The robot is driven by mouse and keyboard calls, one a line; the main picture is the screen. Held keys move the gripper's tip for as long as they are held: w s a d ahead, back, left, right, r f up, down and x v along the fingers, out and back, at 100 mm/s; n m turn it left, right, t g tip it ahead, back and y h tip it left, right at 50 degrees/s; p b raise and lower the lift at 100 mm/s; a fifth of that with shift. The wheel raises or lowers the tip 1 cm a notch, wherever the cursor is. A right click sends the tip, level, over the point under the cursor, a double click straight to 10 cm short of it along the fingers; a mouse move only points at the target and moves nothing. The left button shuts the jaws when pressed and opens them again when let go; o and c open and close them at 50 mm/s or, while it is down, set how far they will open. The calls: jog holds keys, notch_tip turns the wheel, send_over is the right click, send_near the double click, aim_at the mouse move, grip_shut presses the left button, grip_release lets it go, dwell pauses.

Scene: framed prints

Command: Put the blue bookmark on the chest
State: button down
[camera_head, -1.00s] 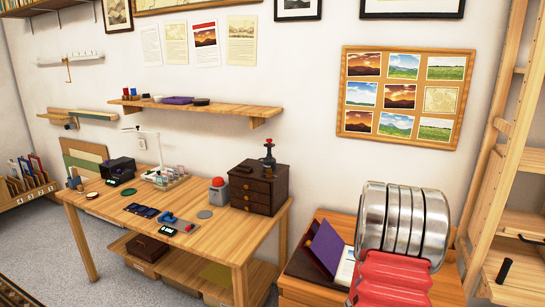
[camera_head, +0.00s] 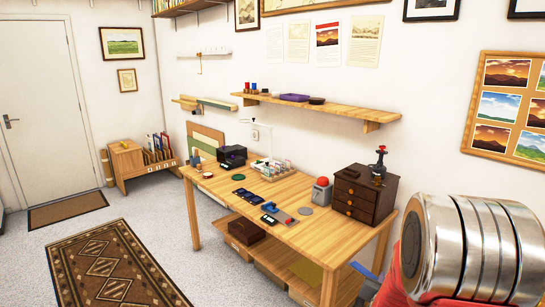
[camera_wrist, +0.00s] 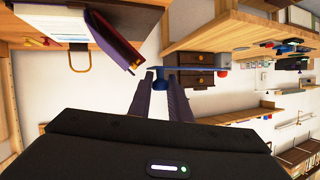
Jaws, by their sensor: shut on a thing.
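My gripper (camera_wrist: 160,80) is shut on the blue bookmark (camera_wrist: 158,77), whose small blue end shows between the fingertips in the wrist view. The dark brown chest (camera_head: 362,193) with several small drawers stands at the right end of the wooden table in the head view. A black stamp-like press with a red top stands on the chest. In the wrist view, the chest (camera_wrist: 200,80) appears upside down behind the fingertips. The bookmark looks apart from it, but the distance is hard to judge.
A purple book (camera_wrist: 110,35) shows in the wrist view. Carpet at left is open.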

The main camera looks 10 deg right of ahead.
jog(key=w+a+r+n+t+y, duration=0.1)
jog(key=w+a+n+y, duration=0.1)
jog(key=a, duration=0.8)
jog(key=w+a+r+n+t+y, duration=0.1)
jog(key=w+a+r+n+y, duration=0.1)
jog(key=a, duration=0.9)
jog(key=w+a+r+n+t+y, duration=0.1)
jog(key=w+a+r+n+y, duration=0.1)
jog(key=a, duration=0.9)
jog(key=w+n+y, duration=0.1)
jog(key=w+y, duration=0.1)
jog(key=w, duration=0.1)
jog(key=shift+a+n+y, duration=0.25)
jog(key=shift+n+y, duration=0.15)
jog(key=shift+s, duration=0.1)
jog(key=s+f, duration=0.5)
jog(key=f, duration=0.1)
